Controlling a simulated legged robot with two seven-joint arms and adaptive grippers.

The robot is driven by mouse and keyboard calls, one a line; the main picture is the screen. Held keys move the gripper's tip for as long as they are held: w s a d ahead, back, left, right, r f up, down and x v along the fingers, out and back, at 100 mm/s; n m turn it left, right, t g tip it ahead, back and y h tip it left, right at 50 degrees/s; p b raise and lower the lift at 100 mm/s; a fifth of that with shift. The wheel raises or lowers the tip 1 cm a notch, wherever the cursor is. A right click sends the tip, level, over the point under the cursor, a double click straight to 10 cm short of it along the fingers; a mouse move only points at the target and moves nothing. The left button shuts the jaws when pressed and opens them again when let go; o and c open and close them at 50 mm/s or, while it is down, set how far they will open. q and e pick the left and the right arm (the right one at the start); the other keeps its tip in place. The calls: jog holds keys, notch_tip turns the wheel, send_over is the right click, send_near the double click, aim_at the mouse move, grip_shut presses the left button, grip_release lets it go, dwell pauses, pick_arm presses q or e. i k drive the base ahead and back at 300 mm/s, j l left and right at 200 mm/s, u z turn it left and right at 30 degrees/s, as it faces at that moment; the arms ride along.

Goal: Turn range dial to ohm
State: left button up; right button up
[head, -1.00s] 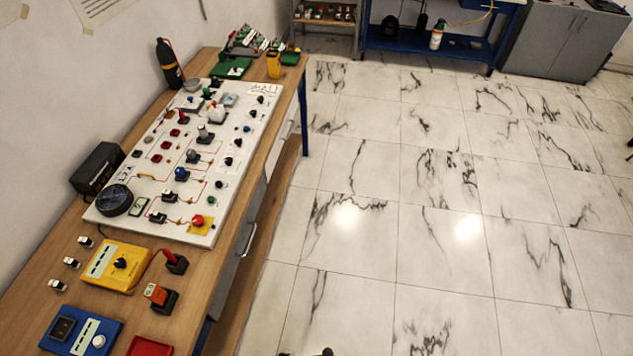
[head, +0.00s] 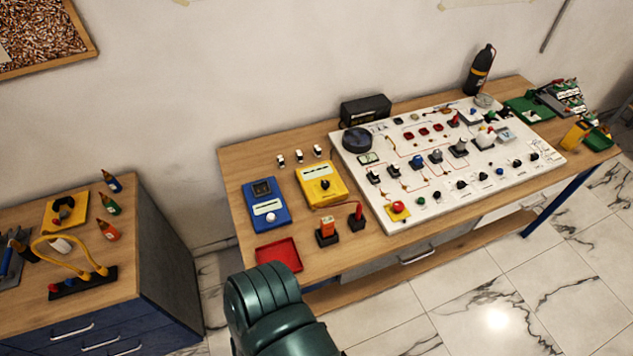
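A yellow meter (head: 322,184) with a pale display and a black dial (head: 325,185) lies on the wooden bench, left of the white panel. A blue meter (head: 263,205) with a display and a white knob (head: 270,217) lies to its left. Either knob could be the range dial; their markings are too small to read, so I cannot tell which position each points to. A dark green rounded arm part, likely mine, rises at the bottom centre, in front of the bench. Neither of my grippers is in view.
A red tray (head: 279,254), an orange-and-black tester (head: 327,230) and a black stand with a red probe (head: 357,214) sit near the bench's front edge. The white panel (head: 385,212) fills the bench's middle.

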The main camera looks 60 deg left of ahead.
aim_at(326, 184)
jog(key=u, duration=2)
jog(key=z, duration=0.4)
jog(key=j+z, duration=0.2)
jog(key=z, duration=0.25)
jog(key=k+j+z, duration=0.15)
jog(key=z, duration=0.3)
jog(key=k+j+z, duration=0.15)
jog(key=z, duration=0.3)
